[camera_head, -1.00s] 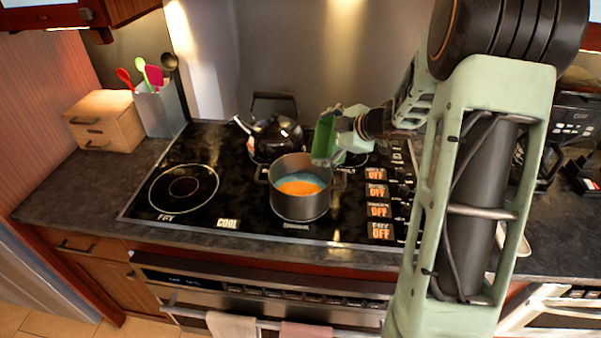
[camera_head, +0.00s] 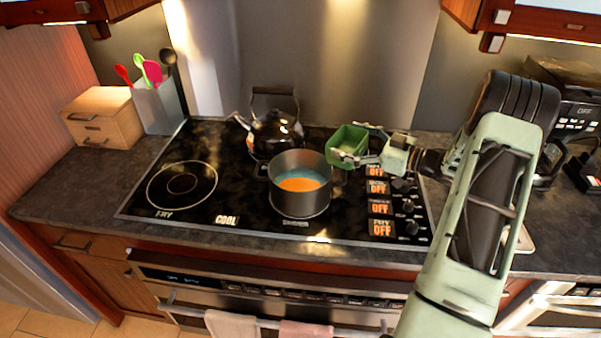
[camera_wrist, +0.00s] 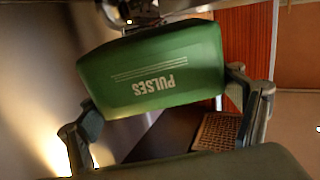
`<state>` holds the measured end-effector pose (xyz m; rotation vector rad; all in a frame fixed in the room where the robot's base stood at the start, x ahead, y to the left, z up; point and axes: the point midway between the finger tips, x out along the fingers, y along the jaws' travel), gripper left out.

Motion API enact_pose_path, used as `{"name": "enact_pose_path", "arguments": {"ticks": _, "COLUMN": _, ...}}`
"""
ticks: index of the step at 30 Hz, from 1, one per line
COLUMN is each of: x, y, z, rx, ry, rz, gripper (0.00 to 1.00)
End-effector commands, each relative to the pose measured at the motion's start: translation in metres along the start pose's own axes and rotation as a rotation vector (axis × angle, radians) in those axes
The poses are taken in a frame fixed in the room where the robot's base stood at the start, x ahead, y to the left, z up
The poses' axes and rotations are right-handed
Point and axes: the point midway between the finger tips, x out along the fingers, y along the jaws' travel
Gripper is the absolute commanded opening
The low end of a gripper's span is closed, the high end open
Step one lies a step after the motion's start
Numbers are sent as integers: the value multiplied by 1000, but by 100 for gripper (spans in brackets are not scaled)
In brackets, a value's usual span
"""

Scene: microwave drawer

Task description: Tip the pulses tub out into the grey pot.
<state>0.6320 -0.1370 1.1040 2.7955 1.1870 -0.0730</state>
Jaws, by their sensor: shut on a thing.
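The green pulses tub (camera_head: 349,139) is held by my gripper (camera_head: 352,146), just right of and above the grey pot's rim. In the wrist view the tub (camera_wrist: 155,72) shows its "PULSES" lettering upside down between the two fingers (camera_wrist: 165,120). In the head view its opening faces up and toward the camera, and its inside looks green with no contents that I can make out. The grey pot (camera_head: 300,205) stands on the cooktop with orange stuff (camera_head: 299,184) inside, within a blue-looking interior.
A dark kettle (camera_head: 275,135) stands behind the pot. The cooktop (camera_head: 240,190) is clear at the left around the front burner. A utensil holder (camera_head: 158,107) and a wooden drawer box (camera_head: 103,118) stand at the back left. Knobs (camera_head: 405,207) line the cooktop's right side.

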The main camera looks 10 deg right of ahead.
Motion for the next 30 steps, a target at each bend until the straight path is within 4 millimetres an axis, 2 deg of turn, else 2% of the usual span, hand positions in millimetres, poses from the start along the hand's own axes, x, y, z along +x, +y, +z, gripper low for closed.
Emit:
{"name": "enact_pose_path", "arguments": {"ticks": 8, "x": 1, "y": 0, "z": -7, "rx": -7, "ry": -2, "rz": -2, "gripper": 56}}
{"name": "enact_pose_path", "arguments": {"ticks": 21, "x": -1, "y": 2, "z": -43, "rx": -8, "ry": -3, "rz": -2, "gripper": 56}}
{"name": "enact_pose_path", "arguments": {"ticks": 30, "x": -2, "y": 2, "z": -43, "rx": -7, "ry": -4, "rz": -2, "gripper": 56}}
